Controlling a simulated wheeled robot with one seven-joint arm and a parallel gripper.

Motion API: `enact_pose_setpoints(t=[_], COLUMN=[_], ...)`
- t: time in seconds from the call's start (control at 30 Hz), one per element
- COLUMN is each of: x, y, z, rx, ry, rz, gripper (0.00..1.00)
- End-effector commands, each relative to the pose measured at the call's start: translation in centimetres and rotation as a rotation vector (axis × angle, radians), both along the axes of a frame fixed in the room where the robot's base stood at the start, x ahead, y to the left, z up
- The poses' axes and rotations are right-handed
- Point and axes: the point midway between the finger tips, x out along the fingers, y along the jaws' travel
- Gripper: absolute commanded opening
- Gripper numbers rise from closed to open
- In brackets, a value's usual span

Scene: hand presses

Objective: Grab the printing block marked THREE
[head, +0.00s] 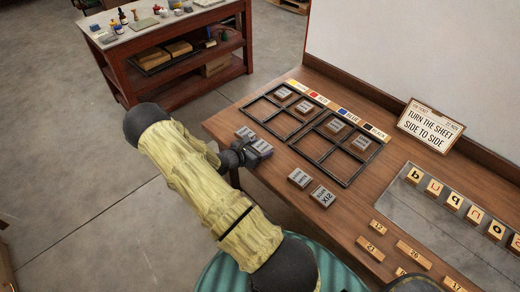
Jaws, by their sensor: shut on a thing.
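My gripper (250,153) reaches in from the left over the bench's front edge. It is shut on a grey printing block (263,147), whose marking is too small to read. A second grey block (244,132) lies just behind it on the bench. Two more blocks lie to the right: one (299,178) with unclear lettering, and one (322,195) that seems to read SIX, turned around. I cannot tell which block is marked THREE. The far jaw is largely hidden by the block and my wrist.
Two black divided frames (296,136) lie behind, with a few grey blocks in their back compartments. Colour labels (325,100) run along their back. A sign (431,127), numbered wooden pieces (370,245) and letter blocks (433,187) on a metal plate are at right.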

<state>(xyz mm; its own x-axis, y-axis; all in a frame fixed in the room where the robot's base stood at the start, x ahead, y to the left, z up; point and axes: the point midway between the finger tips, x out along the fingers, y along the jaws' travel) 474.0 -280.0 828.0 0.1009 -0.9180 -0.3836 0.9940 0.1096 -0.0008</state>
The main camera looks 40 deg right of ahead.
Motion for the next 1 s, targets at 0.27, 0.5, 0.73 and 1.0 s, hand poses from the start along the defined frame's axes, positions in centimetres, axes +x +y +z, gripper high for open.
enact_pose_setpoints(t=[0.27,0.5,0.73,1.0], x=[0.1,0.1,0.0,0.0], y=[0.0,0.0,0.0,0.0], z=[4.1,8.1,9.5,9.5], rx=[-0.001,0.0,-0.001,-0.001], ry=[-0.006,-0.005,0.0,0.0], rz=[0.0,-0.001,0.0,0.0], gripper=[0.39,0.39,0.39,0.39])
